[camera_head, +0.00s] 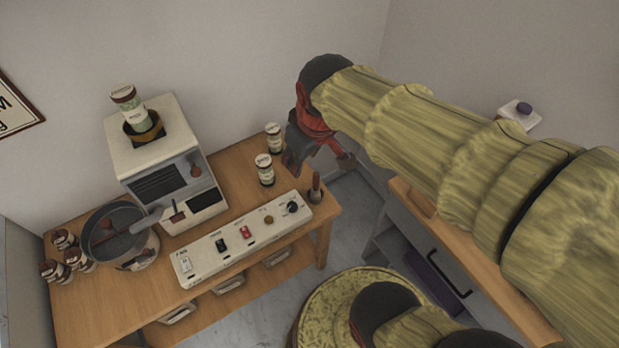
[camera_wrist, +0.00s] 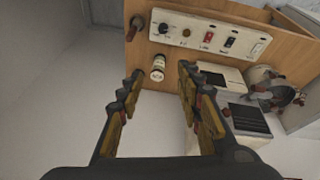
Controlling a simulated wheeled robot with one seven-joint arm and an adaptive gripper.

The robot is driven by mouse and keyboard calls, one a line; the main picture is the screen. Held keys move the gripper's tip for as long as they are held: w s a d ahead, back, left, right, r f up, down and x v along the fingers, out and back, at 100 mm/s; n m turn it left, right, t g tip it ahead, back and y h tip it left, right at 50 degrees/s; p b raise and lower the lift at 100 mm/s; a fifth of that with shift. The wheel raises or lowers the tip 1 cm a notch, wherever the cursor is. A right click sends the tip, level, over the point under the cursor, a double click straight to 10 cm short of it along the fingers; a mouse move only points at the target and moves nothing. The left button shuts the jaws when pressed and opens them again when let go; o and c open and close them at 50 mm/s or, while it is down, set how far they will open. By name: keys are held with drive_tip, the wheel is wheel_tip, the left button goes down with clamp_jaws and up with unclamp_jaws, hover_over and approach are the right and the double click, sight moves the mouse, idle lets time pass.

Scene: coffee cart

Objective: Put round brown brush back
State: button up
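A small brown brush (camera_head: 315,188) with an upright handle is at the right front corner of the wooden table, beside the white control panel. What looks like the same brush (camera_wrist: 137,24) shows near the table corner in the wrist view. My gripper (camera_head: 318,158) is above and behind that corner in the head view. In the wrist view, my gripper's (camera_wrist: 160,78) two fingers are spread apart, with nothing held between them. The brush lies beyond the fingertips, apart from them. Its bristles are too small to make out.
The wooden table (camera_head: 100,310) holds a white control panel (camera_head: 210,262), two labelled jars (camera_head: 265,170) near my gripper, a coffee machine (camera_head: 150,160), a pot (camera_head: 112,232) and several jars at left. A drawer unit (camera_head: 415,270) stands at right, with a floor gap between.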

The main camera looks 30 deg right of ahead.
drive_tip(key=s+a+r+m+t, duration=0.1)
drive_tip(key=s+a+r+m, duration=0.1)
drive_tip(key=s, duration=0.6)
drive_tip(key=shift+a+r+m+t, duration=0.3)
drive_tip(key=shift+a+r+m, duration=0.15)
drive_tip(key=shift+r, duration=0.1)
drive_tip(key=shift+w, duration=0.1)
drive_tip(key=shift+c, duration=0.4)
idle(1.3)
